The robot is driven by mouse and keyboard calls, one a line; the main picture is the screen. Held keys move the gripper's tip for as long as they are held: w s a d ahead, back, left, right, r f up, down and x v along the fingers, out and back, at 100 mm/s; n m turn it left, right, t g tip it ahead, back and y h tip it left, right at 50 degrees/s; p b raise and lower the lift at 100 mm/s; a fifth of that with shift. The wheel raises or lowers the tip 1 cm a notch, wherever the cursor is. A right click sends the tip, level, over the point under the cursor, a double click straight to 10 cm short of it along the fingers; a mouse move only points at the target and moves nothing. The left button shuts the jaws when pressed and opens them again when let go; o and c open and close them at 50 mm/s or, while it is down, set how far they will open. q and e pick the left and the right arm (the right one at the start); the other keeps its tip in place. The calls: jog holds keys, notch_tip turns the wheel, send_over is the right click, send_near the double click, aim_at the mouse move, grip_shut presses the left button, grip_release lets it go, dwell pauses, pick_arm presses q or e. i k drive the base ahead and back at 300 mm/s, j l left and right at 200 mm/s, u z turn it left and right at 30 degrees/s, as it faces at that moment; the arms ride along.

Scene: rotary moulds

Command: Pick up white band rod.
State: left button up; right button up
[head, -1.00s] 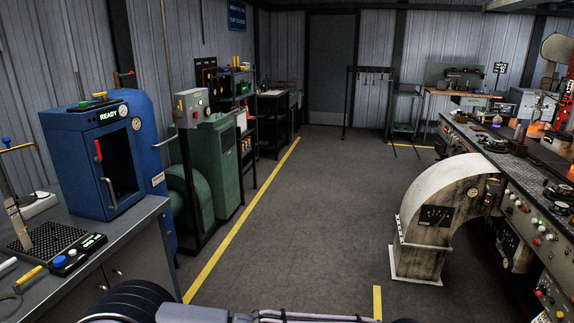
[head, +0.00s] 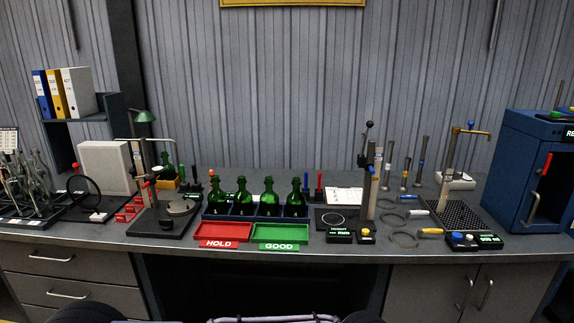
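Several slim upright grey rods stand at the back right of the bench, just left of the perforated plate. The left rod (head: 388,165) seems to have a pale band, but its colour is too small to be sure of. The middle rod (head: 405,174) shows a yellowish band. The right rod (head: 421,163) shows a blue band. Neither of my grippers is in view.
The rods stand behind loop tools with blue, white (head: 416,213) and yellow handles. A gauge stand (head: 368,190) is left of them, the perforated plate (head: 457,214) right. Green bottles (head: 242,197) stand behind red (head: 222,232) and green trays (head: 280,233). A blue cabinet (head: 520,165) is far right.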

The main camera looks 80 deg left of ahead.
aim_at(385, 188)
jog(key=u, duration=1.9)
jog(key=i+u, duration=0.1)
jog(key=i+l, duration=0.05)
jog(key=i, duration=0.05)
